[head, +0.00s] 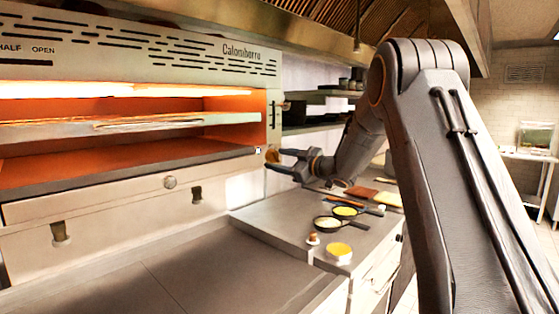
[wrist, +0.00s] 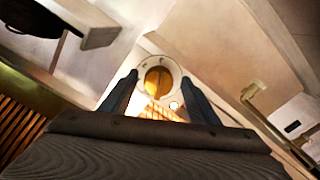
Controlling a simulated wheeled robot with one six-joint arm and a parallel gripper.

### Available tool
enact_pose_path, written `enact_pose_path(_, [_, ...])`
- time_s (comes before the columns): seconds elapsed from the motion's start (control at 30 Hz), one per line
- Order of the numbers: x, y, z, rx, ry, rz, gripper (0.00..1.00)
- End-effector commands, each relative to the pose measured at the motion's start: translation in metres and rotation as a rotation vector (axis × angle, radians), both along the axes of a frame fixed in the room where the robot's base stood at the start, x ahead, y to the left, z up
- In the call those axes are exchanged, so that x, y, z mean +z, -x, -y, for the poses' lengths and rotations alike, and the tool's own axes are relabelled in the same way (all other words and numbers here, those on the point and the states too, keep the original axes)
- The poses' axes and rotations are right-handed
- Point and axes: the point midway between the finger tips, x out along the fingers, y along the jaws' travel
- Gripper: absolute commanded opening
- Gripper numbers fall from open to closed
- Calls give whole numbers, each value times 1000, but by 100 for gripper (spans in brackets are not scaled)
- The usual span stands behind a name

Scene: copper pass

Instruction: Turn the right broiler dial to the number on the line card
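The right broiler dial (wrist: 158,79) is a brass-coloured knob on a pale round plate with small marks, too small to read. In the head view the dial (head: 272,155) sits at the lower right end of the broiler (head: 165,55). My gripper (head: 277,160) points at it from the right. In the wrist view its two fingers stand apart on either side of the dial, with gaps showing; I cannot tell how far short of the dial the tips are. I cannot make out a line card with a number.
A steel counter (head: 280,222) below my arm holds two small pans (head: 327,223), a yellow-topped pot (head: 339,252) and boards (head: 361,192). The glowing broiler opening and its rack (head: 130,124) lie left of my gripper. Shelves (head: 315,130) stand behind.

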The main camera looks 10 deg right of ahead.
Motion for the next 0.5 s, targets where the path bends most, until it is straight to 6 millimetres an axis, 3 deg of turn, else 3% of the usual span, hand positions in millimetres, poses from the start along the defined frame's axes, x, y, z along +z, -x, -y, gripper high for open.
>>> enact_pose_path(0.27, [1,2,2,-1,1,3,55])
enact_pose_path(0.5, [0,28,23,-3,0,3,55])
